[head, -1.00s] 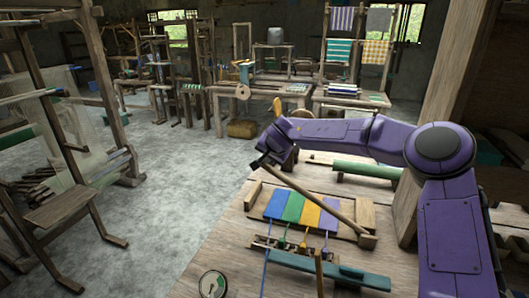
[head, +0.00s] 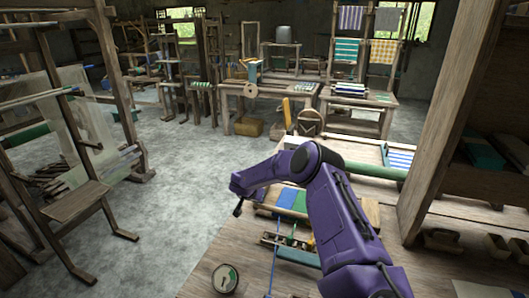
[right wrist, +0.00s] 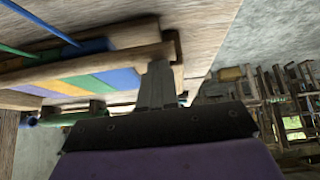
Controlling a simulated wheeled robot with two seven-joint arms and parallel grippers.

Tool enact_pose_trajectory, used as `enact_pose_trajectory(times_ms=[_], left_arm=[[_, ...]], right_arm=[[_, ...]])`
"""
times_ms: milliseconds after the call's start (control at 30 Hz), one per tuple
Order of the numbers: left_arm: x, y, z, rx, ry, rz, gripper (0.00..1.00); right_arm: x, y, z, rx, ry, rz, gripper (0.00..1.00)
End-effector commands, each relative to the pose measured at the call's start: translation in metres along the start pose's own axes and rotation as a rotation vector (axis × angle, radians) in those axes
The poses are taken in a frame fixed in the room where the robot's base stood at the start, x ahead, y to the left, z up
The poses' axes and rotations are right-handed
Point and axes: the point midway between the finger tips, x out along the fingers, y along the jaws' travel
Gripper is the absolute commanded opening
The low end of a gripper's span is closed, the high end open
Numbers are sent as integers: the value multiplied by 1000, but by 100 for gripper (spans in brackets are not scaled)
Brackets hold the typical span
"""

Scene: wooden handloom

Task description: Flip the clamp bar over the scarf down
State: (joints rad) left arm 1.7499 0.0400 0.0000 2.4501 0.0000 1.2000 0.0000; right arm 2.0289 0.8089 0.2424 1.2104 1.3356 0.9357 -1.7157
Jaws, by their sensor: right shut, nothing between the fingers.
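The striped scarf (head: 285,200) lies on the wooden workbench, with blue and green bands showing in the head view. My right arm hides its other bands there. In the right wrist view the scarf (right wrist: 95,80) shows several coloured bands. The wooden clamp bar (right wrist: 95,66) lies across it, bands visible on both sides. In the head view part of the bar (head: 268,211) shows at the scarf's near edge; the rest is hidden. My right gripper (head: 238,209) is shut and empty beside the bar's left end; its fingers (right wrist: 157,78) show close to that end, contact unclear. My left gripper is out of view.
A round dial gauge (head: 225,278) sits at the bench's front left. A green roller (head: 375,170) lies behind the scarf. A wooden post (head: 450,130) and shelf stand at right. Open floor (head: 185,200) lies left of the bench.

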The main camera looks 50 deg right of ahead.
Motion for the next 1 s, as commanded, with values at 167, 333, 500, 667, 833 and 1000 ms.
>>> enact_pose_trajectory(times_ms=[167, 333, 500, 667, 833, 1000], left_arm=[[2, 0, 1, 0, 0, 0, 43], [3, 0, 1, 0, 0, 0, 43], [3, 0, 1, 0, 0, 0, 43], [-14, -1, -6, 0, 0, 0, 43], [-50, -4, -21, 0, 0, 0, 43], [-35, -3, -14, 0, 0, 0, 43]], right_arm=[[13, 12, 12, -7, -19, 30, 0], [13, 11, 14, -8, -22, 32, 0], [13, 12, 14, -7, -22, 32, 0], [-3, 12, 2, -5, -19, 30, 0], [-40, 12, -26, 1, -2, 18, 0], [-73, 8, -22, 2, 2, 7, 0]])
